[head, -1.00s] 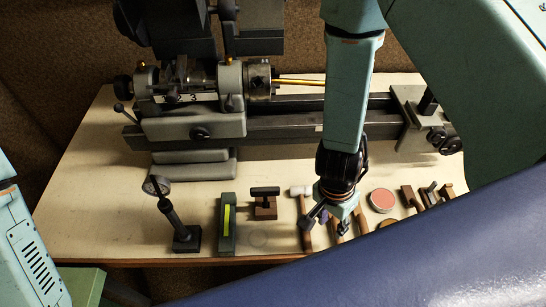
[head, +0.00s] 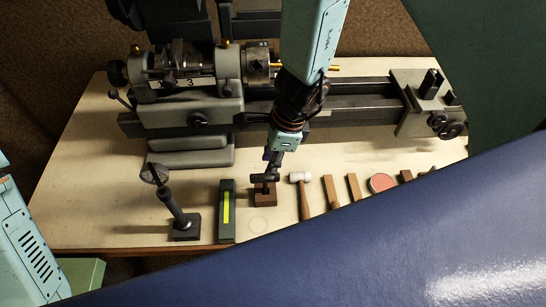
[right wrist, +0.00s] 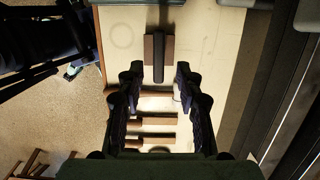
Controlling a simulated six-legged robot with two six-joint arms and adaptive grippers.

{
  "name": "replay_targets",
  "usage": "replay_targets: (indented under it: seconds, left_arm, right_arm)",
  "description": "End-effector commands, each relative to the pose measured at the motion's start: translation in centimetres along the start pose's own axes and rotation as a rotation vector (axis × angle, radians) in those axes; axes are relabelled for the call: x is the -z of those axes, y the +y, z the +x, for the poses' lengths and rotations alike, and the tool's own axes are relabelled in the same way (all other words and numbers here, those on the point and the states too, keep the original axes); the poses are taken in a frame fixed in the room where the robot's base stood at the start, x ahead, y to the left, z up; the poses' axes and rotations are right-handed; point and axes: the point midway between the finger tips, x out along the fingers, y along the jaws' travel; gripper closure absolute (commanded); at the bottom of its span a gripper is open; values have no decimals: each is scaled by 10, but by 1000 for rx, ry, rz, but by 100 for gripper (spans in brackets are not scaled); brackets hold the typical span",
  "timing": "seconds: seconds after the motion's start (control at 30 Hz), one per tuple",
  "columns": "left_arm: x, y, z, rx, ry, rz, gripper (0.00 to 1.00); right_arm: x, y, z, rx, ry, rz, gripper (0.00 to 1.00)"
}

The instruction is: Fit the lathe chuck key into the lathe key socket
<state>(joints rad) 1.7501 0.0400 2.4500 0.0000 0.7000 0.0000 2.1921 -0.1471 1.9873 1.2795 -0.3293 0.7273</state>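The lathe chuck key, a black T-shaped tool, sits on a small brown wooden block (head: 265,199) in the head view, partly hidden by my right gripper (head: 267,172). In the right wrist view the key (right wrist: 158,62) shows as a dark bar over its block. It lies ahead of and between the open fingers of my right gripper (right wrist: 158,78), which do not appear to touch it. The lathe chuck (head: 258,72) is at the headstock behind; I cannot make out the key socket clearly. My left gripper is out of view.
The lathe bed (head: 350,100) runs along the back of the bench (head: 75,215). A green block with a yellow strip (head: 226,211) and a dial stand (head: 184,228) are left of the key. A white-headed mallet (head: 303,190) and a pink tin (head: 381,182) are right.

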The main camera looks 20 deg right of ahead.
Motion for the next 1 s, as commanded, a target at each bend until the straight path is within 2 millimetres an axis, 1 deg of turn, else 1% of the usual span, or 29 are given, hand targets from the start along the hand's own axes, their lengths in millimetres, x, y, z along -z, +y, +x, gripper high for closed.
replay_targets:
  seconds: [0.03,0.4,0.5,0.63,0.87,0.9,1.0]
  left_arm:
    - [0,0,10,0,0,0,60]
    - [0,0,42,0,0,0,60]
    - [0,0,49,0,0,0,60]
    - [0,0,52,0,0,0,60]
    - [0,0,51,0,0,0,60]
    - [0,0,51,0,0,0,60]
    - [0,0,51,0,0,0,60]
  right_arm:
    - [2,0,11,0,1,-1,64]
    - [2,0,48,-1,0,-1,64]
    - [1,0,56,-1,0,-1,64]
    - [1,0,60,0,0,-1,64]
    - [0,0,59,0,0,0,64]
    - [0,0,59,0,0,0,65]
    - [0,0,59,0,0,0,74]
